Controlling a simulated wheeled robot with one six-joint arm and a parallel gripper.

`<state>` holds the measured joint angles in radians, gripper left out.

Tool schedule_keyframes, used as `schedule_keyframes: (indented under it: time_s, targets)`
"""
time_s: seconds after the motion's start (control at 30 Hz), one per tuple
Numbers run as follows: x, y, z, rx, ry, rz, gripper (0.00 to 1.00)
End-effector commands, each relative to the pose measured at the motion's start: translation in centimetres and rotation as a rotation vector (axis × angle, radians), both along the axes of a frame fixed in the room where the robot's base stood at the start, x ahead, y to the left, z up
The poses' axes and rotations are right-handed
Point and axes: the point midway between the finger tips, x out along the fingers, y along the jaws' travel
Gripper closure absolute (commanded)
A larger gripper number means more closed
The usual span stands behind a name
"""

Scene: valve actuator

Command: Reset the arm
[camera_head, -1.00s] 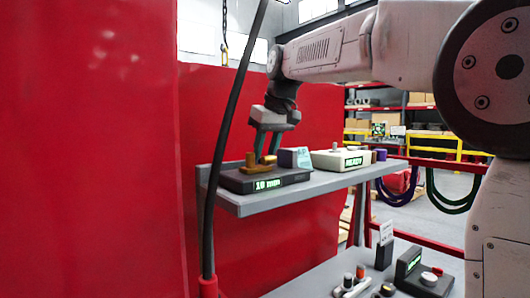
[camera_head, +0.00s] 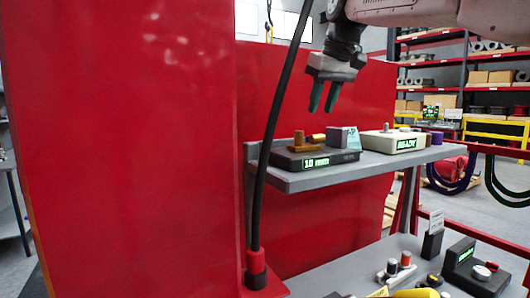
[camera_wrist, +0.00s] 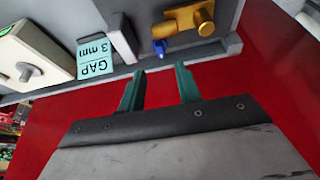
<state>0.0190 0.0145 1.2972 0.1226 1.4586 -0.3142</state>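My gripper (camera_head: 322,108) hangs above the upper grey shelf (camera_head: 315,181), fingers pointing down. Its two green fingers are apart with nothing between them, as the wrist view (camera_wrist: 160,75) also shows. Below it on the shelf is a black device (camera_head: 290,163) with a lit display reading about "10 mm" and a brass valve piece (camera_head: 303,145) on top. The brass piece also shows in the wrist view (camera_wrist: 188,20), beyond the fingertips and not touching them, with a small blue part (camera_wrist: 160,47) beside it.
A grey block (camera_head: 340,137) with a "GAP 3 mm" card (camera_wrist: 95,58) and a white "READY" box (camera_head: 385,142) share the shelf. A black cable (camera_head: 275,130) and red panel (camera_head: 120,130) stand left. A lower bench (camera_head: 345,270) holds several small devices.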

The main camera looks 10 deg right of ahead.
Motion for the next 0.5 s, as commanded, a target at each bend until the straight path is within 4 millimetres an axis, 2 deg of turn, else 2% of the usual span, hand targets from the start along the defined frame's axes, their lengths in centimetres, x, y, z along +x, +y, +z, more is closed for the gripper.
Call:
schedule_keyframes:
  time_s: [0.13, 0.23, 0.37, 0.5]
  targets:
    - [-2.8, -0.1, -1.5, 0.000, 0.023, -0.025, 0.66]
    - [-6.6, -0.2, -4.0, -0.001, 0.056, -0.062, 0.66]
    - [-12.6, -0.5, -8.6, -0.005, 0.104, -0.119, 0.66]
    - [-19.3, -0.8, -14.5, -0.015, 0.157, -0.178, 0.66]
